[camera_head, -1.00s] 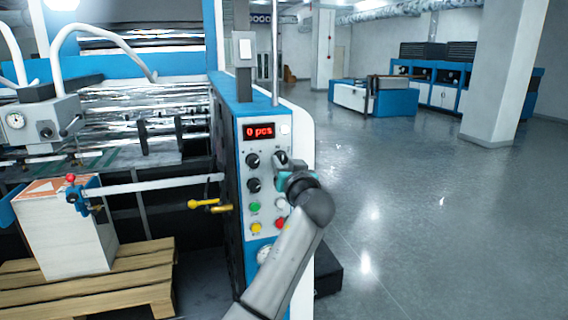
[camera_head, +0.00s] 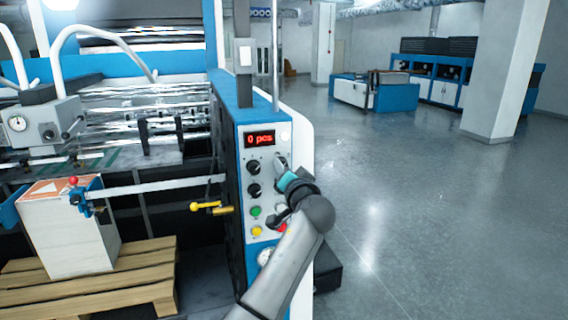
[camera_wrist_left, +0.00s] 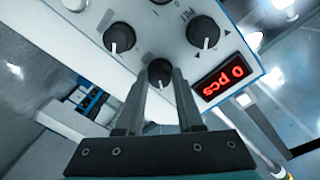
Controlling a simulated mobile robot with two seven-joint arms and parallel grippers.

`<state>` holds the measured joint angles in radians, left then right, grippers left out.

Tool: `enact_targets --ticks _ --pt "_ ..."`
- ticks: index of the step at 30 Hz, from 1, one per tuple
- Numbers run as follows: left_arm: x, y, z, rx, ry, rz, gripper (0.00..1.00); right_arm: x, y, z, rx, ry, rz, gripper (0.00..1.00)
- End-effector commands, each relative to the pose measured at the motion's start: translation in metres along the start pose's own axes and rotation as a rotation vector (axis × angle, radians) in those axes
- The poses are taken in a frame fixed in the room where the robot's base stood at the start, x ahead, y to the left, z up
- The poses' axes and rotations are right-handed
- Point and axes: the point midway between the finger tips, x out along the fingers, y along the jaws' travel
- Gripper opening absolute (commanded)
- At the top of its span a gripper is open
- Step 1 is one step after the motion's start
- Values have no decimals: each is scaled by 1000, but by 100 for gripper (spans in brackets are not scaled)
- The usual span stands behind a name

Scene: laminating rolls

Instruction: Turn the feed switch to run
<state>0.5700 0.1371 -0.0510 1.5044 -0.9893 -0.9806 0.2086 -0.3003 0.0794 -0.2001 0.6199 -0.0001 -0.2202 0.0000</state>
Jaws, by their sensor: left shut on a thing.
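The control panel (camera_head: 245,215) stands on the machine's blue and white end, with a red "0 pcs" display (camera_head: 259,139). My left gripper (camera_head: 281,161) is at the panel's upper right knob, which I take to be the feed switch; the gripper mostly hides it here. In the left wrist view the two fingers are shut on this black feed switch (camera_wrist_left: 160,70), one on each side. My right gripper is not in view.
Two black knobs (camera_head: 253,167) sit left of the gripped one. Green (camera_head: 256,211), yellow (camera_head: 257,231) and red buttons lie below, the red partly behind my wrist. A yellow-handled lever (camera_head: 205,206) sticks out on the left. Open floor (camera_head: 430,220) lies on the right.

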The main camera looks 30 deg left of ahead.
Motion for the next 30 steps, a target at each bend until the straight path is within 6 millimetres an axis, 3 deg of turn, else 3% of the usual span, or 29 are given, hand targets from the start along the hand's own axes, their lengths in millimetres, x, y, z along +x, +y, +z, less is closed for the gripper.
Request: enact_targets --ticks 6,15,30 --pt "0 -1 -2 195 -11 2 0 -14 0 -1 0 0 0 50" --pt "0 0 -2 391 -21 3 0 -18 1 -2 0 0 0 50" --pt "0 0 -1 497 -27 4 0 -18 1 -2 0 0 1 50"
